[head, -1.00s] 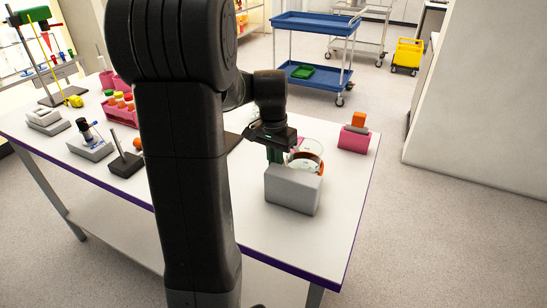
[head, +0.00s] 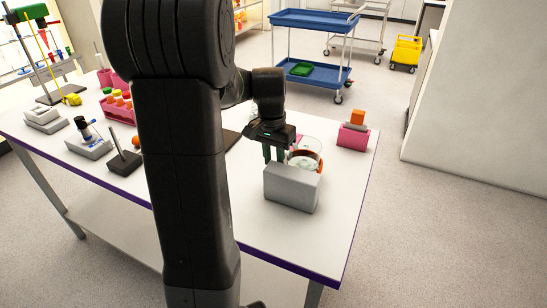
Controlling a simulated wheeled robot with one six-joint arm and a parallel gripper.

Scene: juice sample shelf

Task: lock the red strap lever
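A clear round glass vessel (head: 309,145) stands near the right end of the white table. An orange-red strap (head: 313,167) shows around its lower part. The strap's lever is too small or hidden to make out. A grey block (head: 291,188) in front hides the lower left of the vessel. My gripper (head: 274,155) points down just left of the vessel, behind the grey block. Its two fingers show with a gap between them and nothing visible in it. I cannot tell whether a finger touches the strap.
A pink holder (head: 352,138) with an orange piece stands right of the vessel. A pink rack (head: 118,108) with colored caps, a dark stand (head: 124,164) and grey blocks stand on the left. The front right tabletop (head: 310,240) is clear. A blue cart (head: 312,75) stands behind.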

